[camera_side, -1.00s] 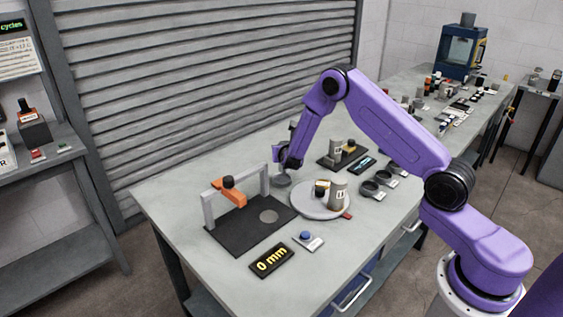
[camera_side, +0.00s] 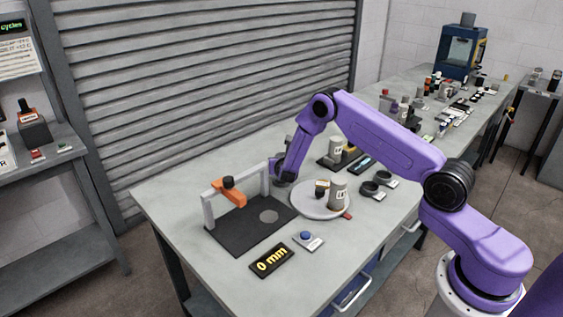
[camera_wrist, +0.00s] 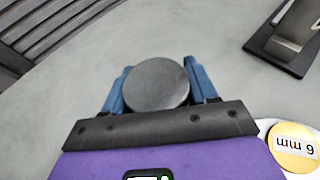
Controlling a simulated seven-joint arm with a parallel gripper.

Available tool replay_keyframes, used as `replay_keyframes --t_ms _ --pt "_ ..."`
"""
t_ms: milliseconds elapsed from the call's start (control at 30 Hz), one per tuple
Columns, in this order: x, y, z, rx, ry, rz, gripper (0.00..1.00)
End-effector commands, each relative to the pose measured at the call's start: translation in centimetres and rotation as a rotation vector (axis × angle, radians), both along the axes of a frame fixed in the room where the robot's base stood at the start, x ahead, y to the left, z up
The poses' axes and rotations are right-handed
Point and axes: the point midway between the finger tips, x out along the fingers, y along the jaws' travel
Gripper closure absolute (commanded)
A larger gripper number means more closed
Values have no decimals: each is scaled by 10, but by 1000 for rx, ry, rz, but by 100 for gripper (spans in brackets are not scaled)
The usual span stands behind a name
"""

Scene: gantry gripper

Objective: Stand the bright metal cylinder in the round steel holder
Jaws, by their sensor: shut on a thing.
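My gripper (camera_wrist: 157,85) has blue fingers on either side of a grey round-topped cylinder (camera_wrist: 157,84), and is shut on it. In the side view my gripper (camera_side: 281,172) is low over the bench, behind and left of the white turntable. The held cylinder is mostly hidden there. I cannot tell which round part is the steel holder.
The white turntable (camera_side: 306,208) carries a labelled grey cylinder (camera_side: 338,193) and a smaller piece with a yellow top (camera_wrist: 294,147). The gantry (camera_side: 208,209) stands close on the left. Two dark round dishes (camera_side: 370,188) lie to the right. Bare bench surrounds the cylinder in the wrist view.

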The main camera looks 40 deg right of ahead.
Motion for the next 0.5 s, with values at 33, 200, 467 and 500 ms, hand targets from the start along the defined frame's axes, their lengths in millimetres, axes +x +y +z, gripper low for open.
replay_keyframes --t_ms 33,200,467,500 --pt "1 0 0 -2 -4 1 97" --pt "0 0 -3 0 0 0 32" --pt "0 0 -2 0 0 0 32" --pt "0 0 -1 0 0 0 32"
